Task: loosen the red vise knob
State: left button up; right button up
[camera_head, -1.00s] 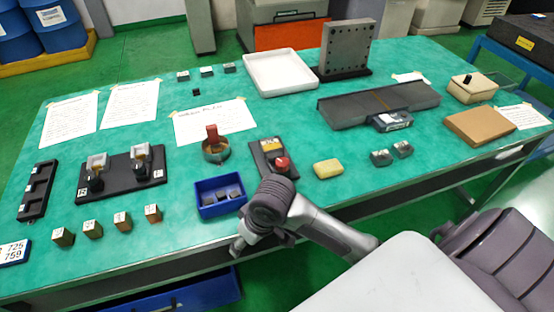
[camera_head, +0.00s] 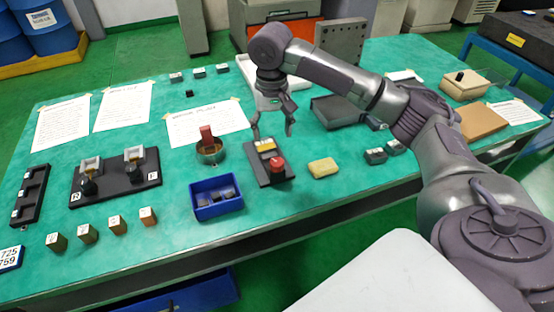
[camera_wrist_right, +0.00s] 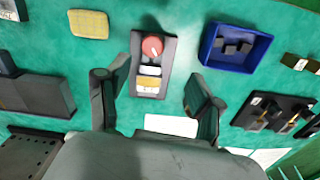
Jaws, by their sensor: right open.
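The red vise knob (camera_head: 277,164) sits at the near end of a small dark vise (camera_head: 262,176) on the green table. In the right wrist view the knob (camera_wrist_right: 152,47) is a round red cap with a pale mark, at the top of the vise (camera_wrist_right: 141,92). A yellowish block and a pale strip show on the vise behind the knob. My right gripper (camera_head: 272,137) points down above the far end of the vise. It is open and empty, with its fingers (camera_wrist_right: 158,95) spread to both sides of the vise, apart from the knob. My left gripper is not in view.
A blue bin (camera_head: 217,207) with dark blocks stands left of the vise. A yellow sponge (camera_head: 323,168) lies close on its right. A round dish (camera_head: 210,157) with a red block stands at the back left. The front table strip below the vise is clear.

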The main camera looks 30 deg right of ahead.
aim_at(277, 162)
jog(key=shift+m, duration=0.4)
jog(key=f, duration=0.4)
jog(key=d+f, duration=0.1)
jog(key=f, duration=0.7)
jog(key=shift+d+p, duration=0.2)
jog(key=shift+p, duration=0.15)
